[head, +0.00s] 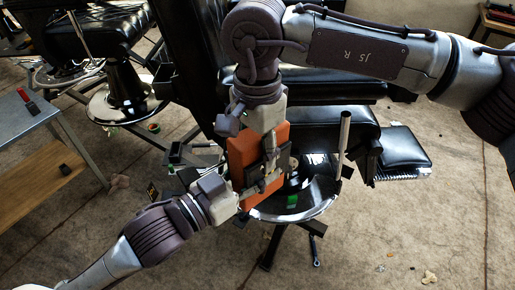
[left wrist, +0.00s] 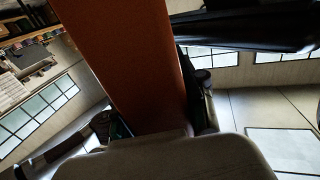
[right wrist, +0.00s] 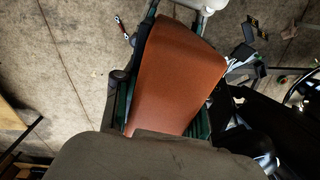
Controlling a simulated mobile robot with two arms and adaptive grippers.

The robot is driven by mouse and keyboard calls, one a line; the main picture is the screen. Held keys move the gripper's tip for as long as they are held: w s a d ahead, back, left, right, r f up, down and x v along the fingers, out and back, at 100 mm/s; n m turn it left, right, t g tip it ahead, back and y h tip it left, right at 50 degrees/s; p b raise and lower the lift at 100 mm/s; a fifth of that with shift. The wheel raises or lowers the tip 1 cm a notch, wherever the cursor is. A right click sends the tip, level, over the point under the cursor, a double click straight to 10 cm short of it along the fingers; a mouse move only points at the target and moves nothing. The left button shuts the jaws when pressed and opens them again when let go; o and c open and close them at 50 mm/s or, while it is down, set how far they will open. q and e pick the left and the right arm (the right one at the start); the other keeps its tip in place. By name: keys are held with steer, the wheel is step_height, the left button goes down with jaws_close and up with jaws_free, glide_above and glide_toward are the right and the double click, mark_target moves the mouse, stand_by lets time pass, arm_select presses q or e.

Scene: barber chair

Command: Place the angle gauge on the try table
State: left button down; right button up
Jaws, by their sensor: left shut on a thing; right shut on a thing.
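An orange-brown slab (head: 241,155) is held between my two grippers above the chair's round base. I cannot tell if it is the angle gauge; no other clear gauge shows. My right gripper (head: 268,150) comes from above and is shut on the slab. My left gripper (head: 243,190) comes from the lower left and is shut on its lower part. The slab fills the middle of the left wrist view (left wrist: 135,60) and the right wrist view (right wrist: 180,75), between the fingers. A grey-topped table (head: 22,118) with a wooden lower shelf stands at the left of the head view.
A red-and-black item (head: 28,101) lies on the grey table. A black barber chair (head: 325,130) with a footrest (head: 405,150) stands behind my grippers, above a round chrome base (head: 310,205). Another chair (head: 110,40) is at upper left. Small bits lie on the floor.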

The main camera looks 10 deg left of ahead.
arm_select(q)
steer(key=c, duration=0.6)
jaws_free()
steer(key=shift+s, duration=0.1)
